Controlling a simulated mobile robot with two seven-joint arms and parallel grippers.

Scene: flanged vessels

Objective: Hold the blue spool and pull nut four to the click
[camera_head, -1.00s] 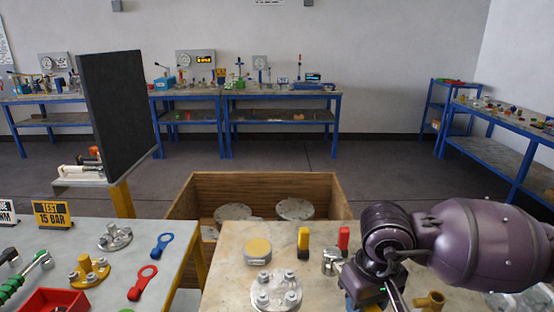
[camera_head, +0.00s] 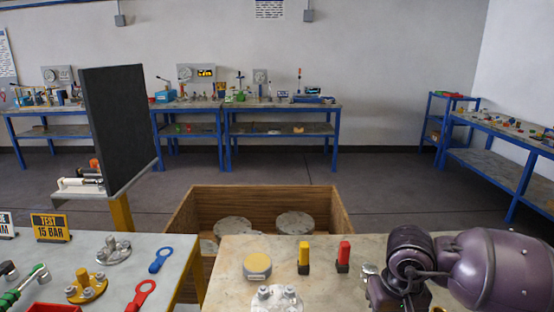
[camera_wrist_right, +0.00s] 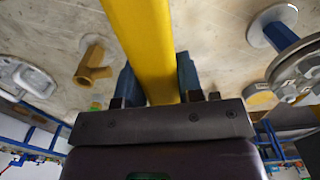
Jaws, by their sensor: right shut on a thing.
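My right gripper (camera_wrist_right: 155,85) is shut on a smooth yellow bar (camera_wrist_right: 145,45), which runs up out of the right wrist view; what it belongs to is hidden. A short blue cylinder with pale round ends (camera_wrist_right: 275,27), possibly the blue spool, shows at the upper right there, apart from the gripper. A grey flange with nuts (camera_wrist_right: 300,65) shows at the right edge. In the head view a grey bolted flange (camera_head: 275,299) is cut off at the bottom edge. I cannot tell which nut is number four. My left gripper is not in view.
A brass-coloured fitting (camera_wrist_right: 93,66) lies on the table near the gripper. A yellow block (camera_head: 304,257), a red block (camera_head: 343,256) and a round yellow-topped item (camera_head: 257,265) stand on the right table. A wooden crate (camera_head: 345,215) is behind it. A dark panel (camera_head: 117,130) rises at left.

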